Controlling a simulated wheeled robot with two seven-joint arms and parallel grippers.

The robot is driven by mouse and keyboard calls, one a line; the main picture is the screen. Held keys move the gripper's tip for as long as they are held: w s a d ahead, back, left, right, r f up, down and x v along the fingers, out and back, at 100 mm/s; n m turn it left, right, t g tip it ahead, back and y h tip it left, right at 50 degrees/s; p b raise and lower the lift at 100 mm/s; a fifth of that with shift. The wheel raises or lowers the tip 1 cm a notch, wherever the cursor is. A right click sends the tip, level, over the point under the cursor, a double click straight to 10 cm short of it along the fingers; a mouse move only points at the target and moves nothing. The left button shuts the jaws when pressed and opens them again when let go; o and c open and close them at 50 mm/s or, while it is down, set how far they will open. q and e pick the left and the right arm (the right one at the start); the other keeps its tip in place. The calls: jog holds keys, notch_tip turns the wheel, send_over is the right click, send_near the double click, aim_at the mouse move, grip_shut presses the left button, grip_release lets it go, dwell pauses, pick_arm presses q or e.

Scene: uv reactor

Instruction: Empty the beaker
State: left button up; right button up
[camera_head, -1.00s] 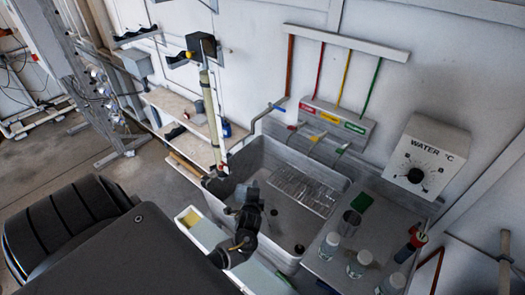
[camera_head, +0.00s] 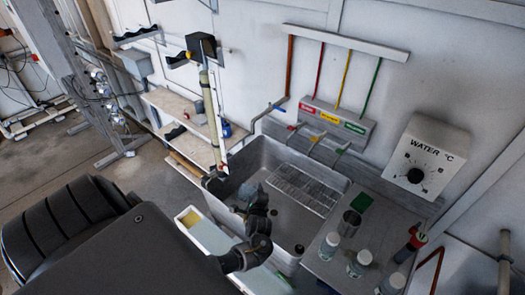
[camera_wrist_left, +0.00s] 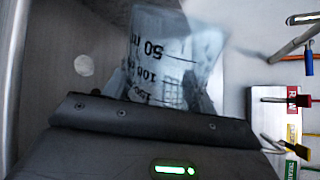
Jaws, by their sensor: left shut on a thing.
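My left gripper (camera_head: 256,207) is over the left part of the grey sink (camera_head: 290,229), below the rim line in the picture. In the left wrist view the left gripper (camera_wrist_left: 165,88) is shut on a clear beaker (camera_wrist_left: 170,50) with dark volume marks. The beaker's top part in that view is blurred, and I cannot tell whether it holds anything. In the head view the beaker is too small and dark to make out clearly. My right gripper is not in view.
A wire rack (camera_head: 304,189) lies across the sink's back. Several bottles (camera_head: 359,263) and a dark glass (camera_head: 351,221) stand on the counter at right. Coloured taps (camera_head: 328,118) and a water temperature dial (camera_head: 416,175) are on the wall.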

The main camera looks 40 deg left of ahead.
pick_arm(q)
jog(key=shift+w+d+f+m+y, duration=0.15)
jog(key=shift+f+m+y, duration=0.2)
jog(key=shift+f, duration=0.25)
jog(key=m+y, duration=0.1)
jog(key=d+m, duration=0.1)
jog(key=m, duration=0.1)
jog(key=shift+w+g+y, duration=0.3)
jog(key=shift+g+y, duration=0.05)
jog(key=shift+g, duration=0.05)
dwell(0.4)
jog(key=shift+s+a+r+n+h, duration=0.1)
jog(key=shift+s+a+n+h, duration=0.15)
jog(key=shift+n, duration=0.25)
jog(key=shift+a+r+n+h, duration=0.1)
jog(key=shift+n+h, duration=0.25)
jog(key=shift+n, duration=0.1)
